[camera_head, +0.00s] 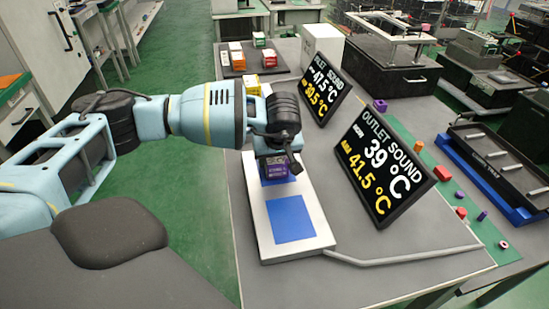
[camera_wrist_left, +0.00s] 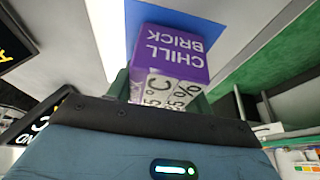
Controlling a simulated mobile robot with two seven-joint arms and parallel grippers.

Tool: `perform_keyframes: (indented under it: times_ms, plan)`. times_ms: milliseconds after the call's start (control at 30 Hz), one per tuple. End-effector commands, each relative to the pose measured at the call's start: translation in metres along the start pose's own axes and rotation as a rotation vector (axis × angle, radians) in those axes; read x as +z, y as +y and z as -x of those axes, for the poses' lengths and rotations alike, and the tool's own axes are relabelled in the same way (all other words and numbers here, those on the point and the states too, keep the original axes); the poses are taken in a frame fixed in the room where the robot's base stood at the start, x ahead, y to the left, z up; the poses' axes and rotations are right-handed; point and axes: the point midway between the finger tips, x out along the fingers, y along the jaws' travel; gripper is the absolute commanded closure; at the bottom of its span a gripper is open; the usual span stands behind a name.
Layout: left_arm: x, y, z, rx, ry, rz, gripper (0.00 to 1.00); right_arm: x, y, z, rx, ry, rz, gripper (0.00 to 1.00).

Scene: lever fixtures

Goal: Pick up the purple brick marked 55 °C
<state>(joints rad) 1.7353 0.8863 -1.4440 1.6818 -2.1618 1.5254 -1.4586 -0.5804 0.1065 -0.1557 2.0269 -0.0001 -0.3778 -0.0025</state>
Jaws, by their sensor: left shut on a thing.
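The purple brick (camera_head: 288,188) is under my left gripper (camera_head: 279,166), over the far blue square of a white two-pad plate (camera_head: 260,222). In the left wrist view the brick (camera_wrist_left: 178,48) reads "CHILL BRICK" on its purple part. Its white lower part shows "5 °C" and "25 %", with the leading digit hidden. My left gripper (camera_wrist_left: 165,92) is shut on the brick, with dark fingers at its sides. I cannot tell whether the brick touches the pad. The near blue square (camera_head: 292,220) is bare. My right gripper is not in view.
A black sign (camera_head: 382,165) reading "OUTLET SOUND 39 °C 41.5 °C" stands right of the plate, with another sign (camera_head: 325,87) behind it. Small coloured boxes (camera_head: 237,57) stand at the back. Loose coloured parts (camera_head: 461,212) lie on a green strip at right.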

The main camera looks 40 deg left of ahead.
Motion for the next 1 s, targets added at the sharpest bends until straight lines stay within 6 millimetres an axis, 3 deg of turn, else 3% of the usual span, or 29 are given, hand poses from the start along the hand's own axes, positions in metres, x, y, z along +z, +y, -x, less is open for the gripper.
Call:
perform_keyframes:
  times_ms: [267,433,1000]
  plan:
    - [-0.006,0.001,0.013,0.002,0.001,0.001,0.86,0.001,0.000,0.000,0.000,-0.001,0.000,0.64]
    - [-0.015,0.001,0.036,0.005,0.002,0.000,0.86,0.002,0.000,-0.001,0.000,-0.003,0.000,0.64]
    - [0.045,-0.067,0.066,0.001,0.000,-0.001,0.86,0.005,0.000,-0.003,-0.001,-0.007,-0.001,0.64]
